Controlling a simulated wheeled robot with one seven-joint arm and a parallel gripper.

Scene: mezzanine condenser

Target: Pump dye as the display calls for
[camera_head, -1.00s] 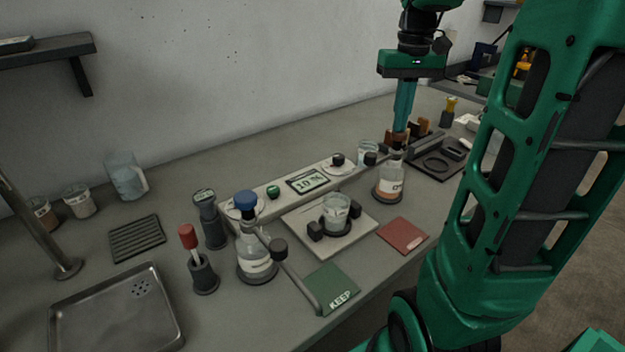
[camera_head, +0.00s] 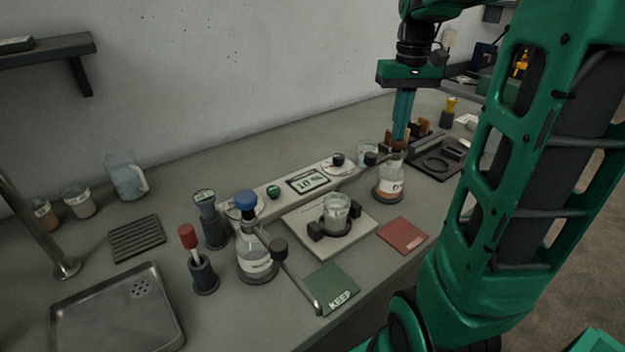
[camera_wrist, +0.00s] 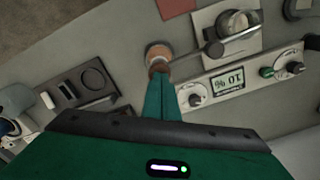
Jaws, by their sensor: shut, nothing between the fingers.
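My gripper (camera_head: 400,138) is shut and empty, its teal fingers pointing down at the brown top of the right pump bottle (camera_head: 389,188). In the wrist view the fingertips (camera_wrist: 160,76) overlap that top; I cannot tell whether they touch it. The bottle is clear, with a white label and orange-brown at its base. The left pump bottle (camera_head: 257,262) has a blue top. A glass beaker (camera_head: 336,214) stands between dark blocks on a pale plate (camera_head: 302,226). The display (camera_head: 307,181) reads 10 %; it also shows upside down in the wrist view (camera_wrist: 227,85).
A green KEEP mat (camera_head: 330,285) and a red mat (camera_head: 403,234) lie along the front. A red-topped dropper (camera_head: 188,238) stands in a holder beside a metal tray (camera_head: 115,315). A black rack (camera_head: 440,160) is at right. A green button (camera_head: 273,192) sits beside the display.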

